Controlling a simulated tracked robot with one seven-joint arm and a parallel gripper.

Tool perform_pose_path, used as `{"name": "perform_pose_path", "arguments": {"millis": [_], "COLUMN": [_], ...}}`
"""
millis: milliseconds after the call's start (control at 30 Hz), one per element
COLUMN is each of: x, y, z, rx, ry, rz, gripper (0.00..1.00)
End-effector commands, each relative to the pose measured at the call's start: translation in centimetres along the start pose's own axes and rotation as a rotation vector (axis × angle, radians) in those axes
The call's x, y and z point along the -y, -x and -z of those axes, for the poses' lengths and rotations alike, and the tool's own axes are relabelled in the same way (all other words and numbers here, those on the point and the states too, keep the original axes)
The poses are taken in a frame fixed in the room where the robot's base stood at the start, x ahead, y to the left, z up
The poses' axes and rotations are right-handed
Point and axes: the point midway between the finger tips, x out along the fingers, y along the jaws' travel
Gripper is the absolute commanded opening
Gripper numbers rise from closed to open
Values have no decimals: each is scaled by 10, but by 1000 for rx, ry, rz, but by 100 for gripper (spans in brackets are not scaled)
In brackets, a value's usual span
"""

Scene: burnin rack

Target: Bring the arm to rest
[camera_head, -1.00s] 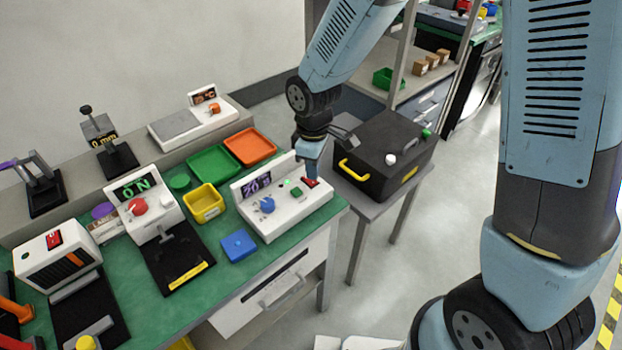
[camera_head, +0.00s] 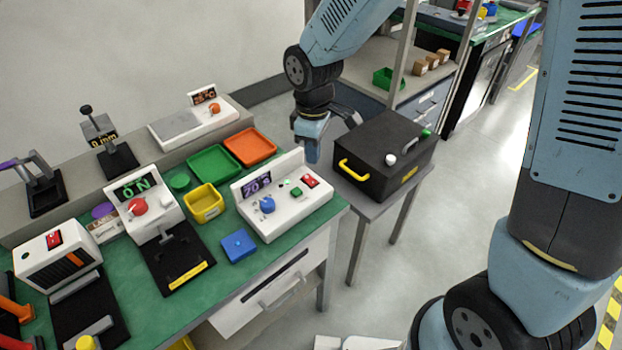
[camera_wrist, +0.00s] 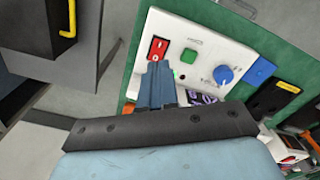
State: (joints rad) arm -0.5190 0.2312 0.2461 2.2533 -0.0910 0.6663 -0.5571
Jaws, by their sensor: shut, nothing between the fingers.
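My gripper (camera_head: 312,152) is above the back right end of the white control box in the head view, between that box and the black box. Its fingers are shut and empty; they also show in the wrist view (camera_wrist: 157,85), closed together. The white control box (camera_head: 295,215) stands on the green bench with a blue knob (camera_head: 267,204), a green button (camera_head: 296,191), a red switch (camera_head: 310,181) and a display reading about 70. In the wrist view the red switch (camera_wrist: 158,49) lies just beyond the fingertips, and no contact with it shows.
The black box (camera_head: 385,160) with a yellow handle stands on a small grey table to the right. Green (camera_head: 213,164), orange (camera_head: 250,147) and yellow (camera_head: 205,203) trays and a blue block (camera_head: 238,246) sit around the control box. Open floor lies right of the bench.

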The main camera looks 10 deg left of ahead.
Motion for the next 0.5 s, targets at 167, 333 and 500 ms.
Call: {"name": "perform_pose_path", "arguments": {"millis": [167,333,500], "x": [0,0,-6], "y": [0,0,11], "z": [0,0,-10], "rx": [0,0,-8], "ry": [0,0,-40], "rz": [0,0,-15], "gripper": [0,0,0]}}
